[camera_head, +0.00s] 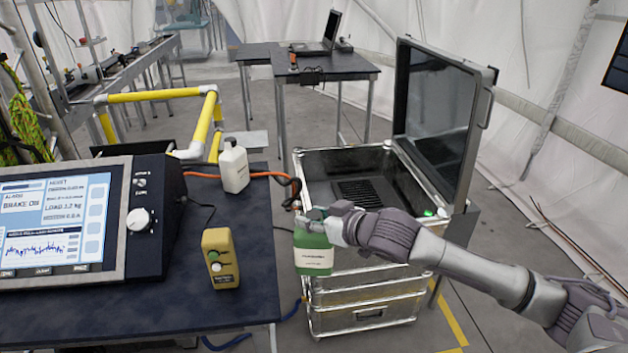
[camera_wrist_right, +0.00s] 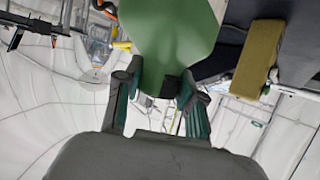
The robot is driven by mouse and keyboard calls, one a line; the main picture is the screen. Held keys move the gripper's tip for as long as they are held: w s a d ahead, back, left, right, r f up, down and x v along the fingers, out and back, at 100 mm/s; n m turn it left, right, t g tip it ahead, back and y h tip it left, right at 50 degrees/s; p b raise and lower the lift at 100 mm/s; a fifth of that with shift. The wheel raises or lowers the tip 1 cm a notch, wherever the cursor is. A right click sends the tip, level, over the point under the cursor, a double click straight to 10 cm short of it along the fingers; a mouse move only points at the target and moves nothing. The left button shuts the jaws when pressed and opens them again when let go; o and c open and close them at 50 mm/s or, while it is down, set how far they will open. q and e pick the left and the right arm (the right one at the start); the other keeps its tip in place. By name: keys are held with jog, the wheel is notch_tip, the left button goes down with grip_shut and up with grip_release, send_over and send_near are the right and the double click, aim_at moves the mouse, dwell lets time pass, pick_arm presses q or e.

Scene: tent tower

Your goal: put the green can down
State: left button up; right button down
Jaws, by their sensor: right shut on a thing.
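The green can (camera_head: 313,255) has a white label and hangs upright in my right gripper (camera_head: 322,222), near the front left corner of the open metal case. The right gripper is shut on its upper part. In the right wrist view the can (camera_wrist_right: 168,40) fills the top middle, between the two fingers (camera_wrist_right: 160,88). In the head view the can is to the right of the dark table's (camera_head: 180,312) right edge, apart from it. My left gripper is not in view.
The open case (camera_head: 345,157) has a raised lid (camera_head: 435,120). An orange cable (camera_head: 262,174) runs from table to case. Bare tabletop shows around the yellow box.

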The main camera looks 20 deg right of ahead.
jog(key=s+a+f+m+h, duration=0.1)
jog(key=s+a+f, duration=0.1)
jog(key=s, duration=0.5)
jog(key=s+a+f+m+h, duration=0.1)
jog(key=s+a+f, duration=0.2)
jog(key=s+f, duration=0.2)
jog(key=s+a+f+m+h, duration=0.1)
jog(key=s+a+f, duration=0.1)
jog(key=s, duration=0.8)
jog(key=shift+a+f+t+h, duration=0.35)
jog(key=shift+f+t+h, duration=0.05)
jog(key=shift+f, duration=0.4)
